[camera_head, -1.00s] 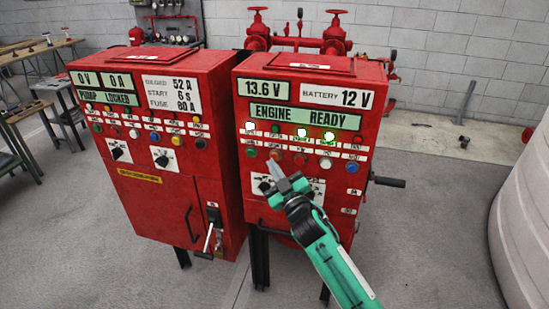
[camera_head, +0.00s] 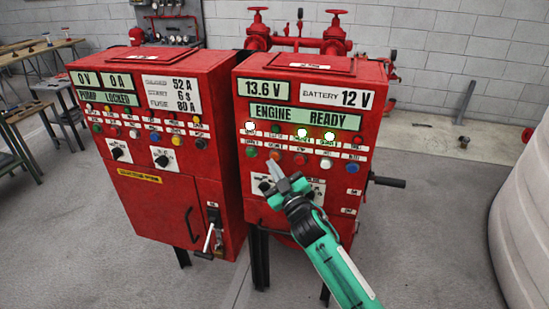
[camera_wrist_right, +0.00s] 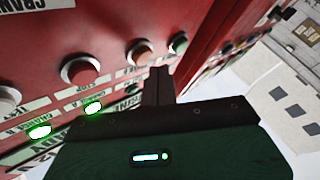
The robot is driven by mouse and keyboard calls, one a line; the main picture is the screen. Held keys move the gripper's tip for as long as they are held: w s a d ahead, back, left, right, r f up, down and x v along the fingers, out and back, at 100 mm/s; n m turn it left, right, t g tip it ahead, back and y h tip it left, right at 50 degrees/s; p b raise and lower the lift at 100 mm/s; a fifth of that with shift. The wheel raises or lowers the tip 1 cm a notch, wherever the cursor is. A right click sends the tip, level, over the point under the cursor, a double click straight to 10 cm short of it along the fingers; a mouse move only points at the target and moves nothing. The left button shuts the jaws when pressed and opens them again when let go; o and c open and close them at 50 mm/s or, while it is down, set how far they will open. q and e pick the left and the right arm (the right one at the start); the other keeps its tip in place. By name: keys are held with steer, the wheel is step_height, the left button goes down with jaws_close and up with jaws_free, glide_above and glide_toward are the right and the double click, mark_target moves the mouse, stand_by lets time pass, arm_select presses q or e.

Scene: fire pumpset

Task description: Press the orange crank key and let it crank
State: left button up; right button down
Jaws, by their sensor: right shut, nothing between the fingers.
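The orange crank key (camera_head: 275,154) sits in the lower button row of the right red cabinet (camera_head: 310,212), between a green button and a red one. In the right wrist view the orange key (camera_wrist_right: 140,52) shows just left of my fingertips, with a green button (camera_wrist_right: 178,43) to their right. My right gripper (camera_head: 272,166) is shut and empty, its tip just below the orange key in the head view. It also shows in the wrist view (camera_wrist_right: 159,73). I cannot tell whether the tip touches the panel. My left gripper is not in view.
The display (camera_head: 306,116) reads ENGINE READY; several lamps above the buttons glow. Selector knobs lie below the row, partly behind my gripper. A black side handle (camera_head: 388,181) sticks out right. A second red cabinet (camera_head: 150,205) stands left. Grey floor is clear in front.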

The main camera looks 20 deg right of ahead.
steer(key=shift+w+d, duration=0.1)
steer(key=shift+w, duration=0.05)
stand_by(0.7)
steer(key=shift+w+d, duration=0.15)
steer(key=shift+w, duration=0.05)
steer(key=shift+w+d, duration=0.25)
steer(key=shift+w, duration=0.1)
stand_by(0.8)
steer(key=shift+s+a, duration=0.5)
steer(key=shift+s, duration=0.2)
steer(key=s+a, duration=0.1)
steer(key=s, duration=0.1)
steer(key=s+a+p, duration=0.1)
steer(key=s, duration=0.1)
steer(key=shift+a, duration=0.35)
stand_by(0.8)
